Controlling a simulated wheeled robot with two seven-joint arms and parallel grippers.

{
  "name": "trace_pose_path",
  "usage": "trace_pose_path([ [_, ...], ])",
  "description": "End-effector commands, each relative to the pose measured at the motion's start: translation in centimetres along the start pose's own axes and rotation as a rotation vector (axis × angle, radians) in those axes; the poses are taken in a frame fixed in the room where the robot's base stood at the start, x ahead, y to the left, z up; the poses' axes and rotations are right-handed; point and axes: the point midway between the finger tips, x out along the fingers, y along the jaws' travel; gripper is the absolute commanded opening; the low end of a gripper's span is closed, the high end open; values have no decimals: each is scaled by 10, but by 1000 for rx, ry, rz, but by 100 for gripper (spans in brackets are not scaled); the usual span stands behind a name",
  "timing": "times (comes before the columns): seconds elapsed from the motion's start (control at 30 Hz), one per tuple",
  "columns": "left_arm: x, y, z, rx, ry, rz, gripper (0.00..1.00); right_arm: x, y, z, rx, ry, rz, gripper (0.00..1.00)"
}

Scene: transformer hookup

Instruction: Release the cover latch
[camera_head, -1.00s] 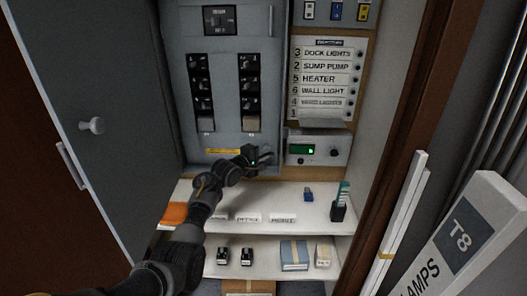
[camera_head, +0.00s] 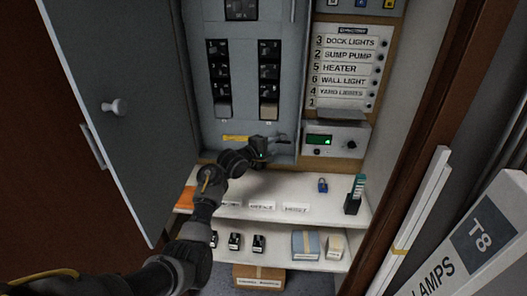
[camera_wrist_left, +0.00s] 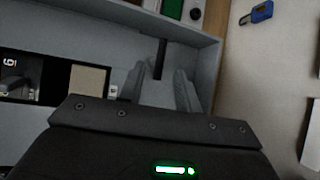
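The grey breaker panel (camera_head: 243,116) stands in the open cabinet, with two columns of dark breakers. My left gripper (camera_head: 279,144) is at its lower right edge, just right of a yellow label (camera_head: 235,139). In the left wrist view, the left fingers (camera_wrist_left: 162,82) stand apart around a narrow dark upright strip (camera_wrist_left: 160,58) in front of the grey housing. The strip may be the cover latch; I cannot tell whether the fingers touch it. The latch does not show clearly in the head view. My right gripper is out of view.
A grey box with a green display (camera_head: 325,140) sits close right of the gripper. The white shelf (camera_head: 285,187) below holds a blue padlock (camera_head: 323,185) and a dark pen holder (camera_head: 353,203). The open cabinet door (camera_head: 120,130) stands at left, with white T8 lamp boxes (camera_head: 475,235) at right.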

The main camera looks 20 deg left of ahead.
Motion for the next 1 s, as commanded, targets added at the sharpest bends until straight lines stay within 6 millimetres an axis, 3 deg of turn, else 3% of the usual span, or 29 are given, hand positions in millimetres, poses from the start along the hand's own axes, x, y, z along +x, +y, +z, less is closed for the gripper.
trace_pose_path([
  [0.2,-40,-1,0,4,2,0,33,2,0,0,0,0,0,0],
  [0.4,-61,0,0,2,0,0,33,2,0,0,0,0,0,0],
  [1.0,-68,-5,0,15,6,-11,33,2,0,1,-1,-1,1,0],
])
